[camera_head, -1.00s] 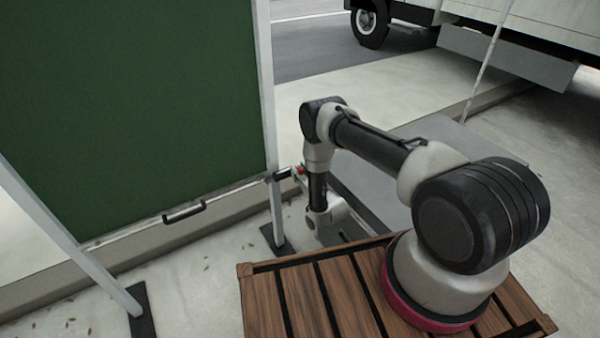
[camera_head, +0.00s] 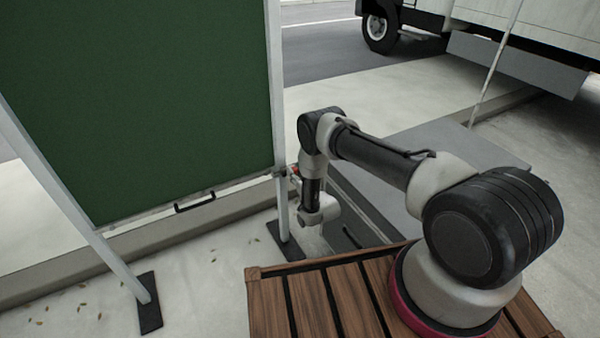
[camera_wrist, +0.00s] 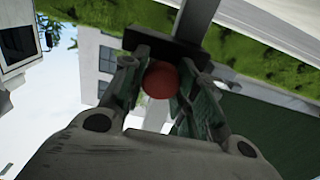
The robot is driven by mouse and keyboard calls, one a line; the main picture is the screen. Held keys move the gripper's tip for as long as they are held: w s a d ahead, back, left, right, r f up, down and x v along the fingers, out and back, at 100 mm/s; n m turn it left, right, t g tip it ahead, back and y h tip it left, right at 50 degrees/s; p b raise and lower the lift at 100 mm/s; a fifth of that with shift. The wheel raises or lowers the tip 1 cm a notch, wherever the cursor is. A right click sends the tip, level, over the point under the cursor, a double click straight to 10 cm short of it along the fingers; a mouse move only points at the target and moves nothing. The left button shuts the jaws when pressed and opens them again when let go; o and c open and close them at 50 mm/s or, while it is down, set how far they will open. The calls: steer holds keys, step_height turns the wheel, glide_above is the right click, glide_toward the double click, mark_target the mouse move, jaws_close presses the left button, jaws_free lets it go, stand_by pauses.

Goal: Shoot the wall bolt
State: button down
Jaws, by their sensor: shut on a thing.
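The wall bolt shows as a round red knob (camera_wrist: 161,80) in front of a dark plate (camera_wrist: 166,46) in the wrist view. My gripper (camera_wrist: 158,88) has its two fingers on either side of the knob and is shut on it. My gripper there (camera_head: 295,176) is mostly hidden behind my wrist. The bolt's bar and its socket are too small and covered to make out.
A green panel (camera_head: 150,100) stands on pale posts with dark feet (camera_head: 149,303). A truck (camera_head: 480,40) stands at the back right.

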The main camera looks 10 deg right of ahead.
steer(key=shift+s+a, duration=0.1)
steer(key=shift+a, duration=0.1)
steer(key=c, duration=1.1)
jaws_free()
steer(key=shift+a, duration=0.1)
steer(key=v, duration=1.2)
